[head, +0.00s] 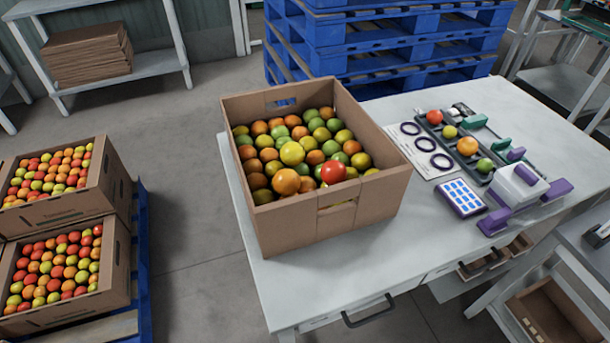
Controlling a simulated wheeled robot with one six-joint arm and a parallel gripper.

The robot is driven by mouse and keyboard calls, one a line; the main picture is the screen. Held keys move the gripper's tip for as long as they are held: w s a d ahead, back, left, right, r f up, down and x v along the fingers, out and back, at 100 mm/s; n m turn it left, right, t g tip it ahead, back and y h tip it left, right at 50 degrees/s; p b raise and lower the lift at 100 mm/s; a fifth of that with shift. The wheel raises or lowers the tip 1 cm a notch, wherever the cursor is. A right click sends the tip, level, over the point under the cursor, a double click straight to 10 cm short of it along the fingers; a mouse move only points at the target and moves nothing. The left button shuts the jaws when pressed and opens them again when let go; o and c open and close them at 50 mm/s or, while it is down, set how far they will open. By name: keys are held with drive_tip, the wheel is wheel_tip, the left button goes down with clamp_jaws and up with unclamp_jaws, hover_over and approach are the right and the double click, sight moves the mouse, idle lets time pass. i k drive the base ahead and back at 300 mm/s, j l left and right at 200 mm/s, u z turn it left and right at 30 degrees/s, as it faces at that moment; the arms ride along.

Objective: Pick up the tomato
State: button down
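A cardboard box (290,222) of tomatoes stands on the table, near its left end. Inside are many green, yellow and orange tomatoes. A red tomato (333,172) sits on top near the front wall. A larger orange tomato (286,182) lies left of it, and a yellow tomato (292,153) lies behind. On the right of the table, a dark rack holds a red tomato (435,117), a yellow-green one (450,132), an orange one (467,147) and a green one (485,165). My gripper is not in view.
The white table (370,275) is clear in front of the box. A sheet with dark rings (427,145), a blue-and-white pad (460,197) and a white-and-purple device (518,187) lie on the right. Blue pallets (390,45) stand behind. Tomato boxes (72,285) sit on a pallet at left.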

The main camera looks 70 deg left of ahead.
sight(334, 172)
drive_tip(key=u, duration=2.35)
